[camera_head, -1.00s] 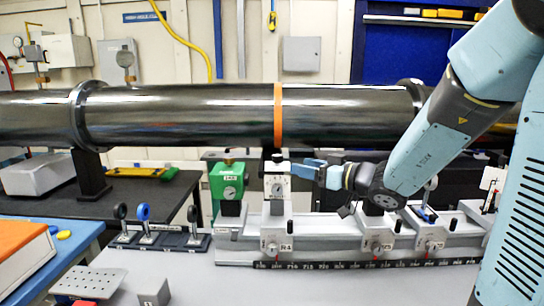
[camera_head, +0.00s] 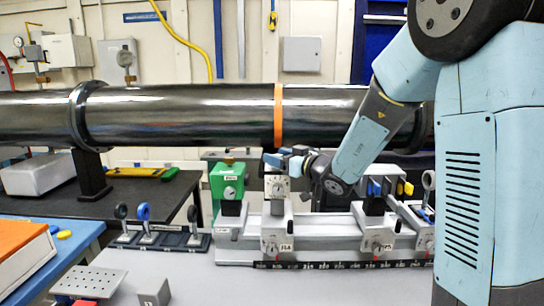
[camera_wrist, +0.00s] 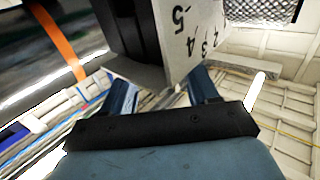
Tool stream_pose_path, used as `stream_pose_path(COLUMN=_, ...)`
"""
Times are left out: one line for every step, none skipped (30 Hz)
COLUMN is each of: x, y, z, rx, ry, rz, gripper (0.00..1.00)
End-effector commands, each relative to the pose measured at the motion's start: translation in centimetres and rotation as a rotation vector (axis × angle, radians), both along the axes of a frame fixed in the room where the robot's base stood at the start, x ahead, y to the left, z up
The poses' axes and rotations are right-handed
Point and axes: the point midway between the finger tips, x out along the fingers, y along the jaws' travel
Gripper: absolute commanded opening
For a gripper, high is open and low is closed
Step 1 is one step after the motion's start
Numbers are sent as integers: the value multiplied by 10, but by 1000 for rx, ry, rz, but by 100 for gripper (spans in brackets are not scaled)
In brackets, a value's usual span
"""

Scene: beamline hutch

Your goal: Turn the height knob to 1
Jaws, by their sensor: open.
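A white dial plate (camera_head: 278,187) with a round knob stands on a grey carriage left of centre in the head view. In the wrist view a white plate with printed numbers (camera_wrist: 190,35), 5 and 4 among them, is close beyond the fingers. A dark block stands beside it. My gripper (camera_head: 277,158) has blue fingers just above the dial plate in the head view. The fingers also show apart in the wrist view (camera_wrist: 162,92), with nothing held between them. I cannot read a "height" label or the knob's setting.
A green mount (camera_head: 228,182) with its own knob stands just left of the dial plate. A grey rail (camera_head: 330,248) with knobbed carriages runs below. A large dark pipe (camera_head: 190,115) with an orange band crosses behind. Small ring-shaped optics (camera_head: 143,213) stand to the left.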

Motion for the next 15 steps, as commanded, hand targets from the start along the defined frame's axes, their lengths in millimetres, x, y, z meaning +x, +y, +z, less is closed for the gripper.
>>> stream_pose_path(x=5, y=5, z=0, rx=0, ry=0, rz=0, gripper=59)
stream_pose_path(x=7, y=7, z=0, rx=0, ry=0, rz=1, gripper=59)
stream_pose_path(x=10, y=10, z=0, rx=0, ry=0, rz=1, gripper=59)
stream_pose_path(x=11, y=11, z=0, rx=-1, ry=-1, rz=1, gripper=59)
stream_pose_path(x=13, y=13, z=0, rx=0, ry=-1, rz=1, gripper=59)
stream_pose_path(x=14, y=14, z=0, rx=0, ry=-1, rz=1, gripper=59)
stream_pose_path(x=15, y=15, z=0, rx=0, ry=-1, rz=1, gripper=59)
stream_pose_path(x=16, y=16, z=0, rx=0, ry=-1, rz=0, gripper=59)
stream_pose_path(x=16, y=16, z=0, rx=1, ry=-1, rz=0, gripper=59)
stream_pose_path(x=17, y=17, z=0, rx=1, ry=-1, rz=0, gripper=59)
stream_pose_path(x=17, y=17, z=0, rx=1, ry=-1, rz=0, gripper=59)
stream_pose_path(x=17, y=17, z=0, rx=0, ry=0, rz=-1, gripper=59)
stream_pose_path(x=17, y=17, z=0, rx=0, ry=0, rz=-1, gripper=59)
stream_pose_path(x=17, y=17, z=0, rx=0, ry=0, rz=-1, gripper=59)
stream_pose_path(x=17, y=17, z=0, rx=0, ry=0, rz=-1, gripper=59)
